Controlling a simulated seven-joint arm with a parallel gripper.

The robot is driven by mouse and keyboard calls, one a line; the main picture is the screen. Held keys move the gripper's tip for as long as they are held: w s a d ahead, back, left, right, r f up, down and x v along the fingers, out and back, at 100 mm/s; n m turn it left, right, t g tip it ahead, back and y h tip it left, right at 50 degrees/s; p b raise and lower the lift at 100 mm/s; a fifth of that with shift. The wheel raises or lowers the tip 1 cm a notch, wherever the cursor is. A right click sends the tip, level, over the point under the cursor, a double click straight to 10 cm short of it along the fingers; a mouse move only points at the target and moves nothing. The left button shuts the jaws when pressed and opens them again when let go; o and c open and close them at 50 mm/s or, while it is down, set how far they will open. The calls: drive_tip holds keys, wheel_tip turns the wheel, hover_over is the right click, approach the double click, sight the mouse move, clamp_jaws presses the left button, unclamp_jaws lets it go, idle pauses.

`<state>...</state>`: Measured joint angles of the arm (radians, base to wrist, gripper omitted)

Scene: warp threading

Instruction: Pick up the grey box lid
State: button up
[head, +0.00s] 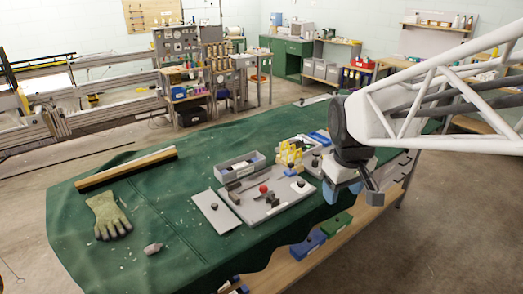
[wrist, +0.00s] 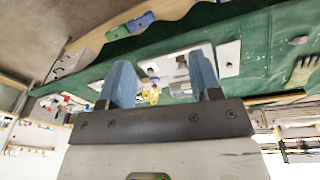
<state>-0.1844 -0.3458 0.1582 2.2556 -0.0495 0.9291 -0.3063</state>
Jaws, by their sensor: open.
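The grey box lid (head: 215,213) lies flat on the green cloth, a thin grey plate with a small dark knob in its middle. It also shows in the wrist view (wrist: 229,60), right of the fingers. The open grey box (head: 240,168) stands behind it in the head view. My gripper (head: 342,190) is above the table's right side, well to the right of the lid and apart from it. In the wrist view its two blue fingers (wrist: 163,78) are spread, with no object held between them.
A grey board (head: 270,207) with a red ball and small parts lies right of the lid. A yellow rack (head: 290,154) stands behind it. A glove (head: 108,215), a long wooden brush (head: 125,169) and a small grey piece (head: 153,248) lie left. Cloth around them is clear.

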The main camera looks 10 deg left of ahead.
drive_tip(key=w+a+f+n, duration=0.3)
drive_tip(key=w+a+n, duration=0.1)
drive_tip(key=w+a, duration=0.45)
drive_tip(key=n+g+h, duration=0.1)
drive_tip(key=n+g, duration=0.1)
drive_tip(key=n, duration=0.8)
hover_over(214, 205)
drive_tip(key=f, duration=1.9)
drive_tip(key=shift+a+f, duration=0.2)
drive_tip(key=shift+f, duration=0.1)
drive_tip(key=shift+a+f, duration=0.2)
drive_tip(key=shift+a, duration=0.05)
drive_tip(key=shift+f, duration=0.1)
drive_tip(key=shift+d+f, duration=0.15)
drive_tip(key=shift+f, duration=1.05)
drive_tip(key=shift+f, duration=0.1)
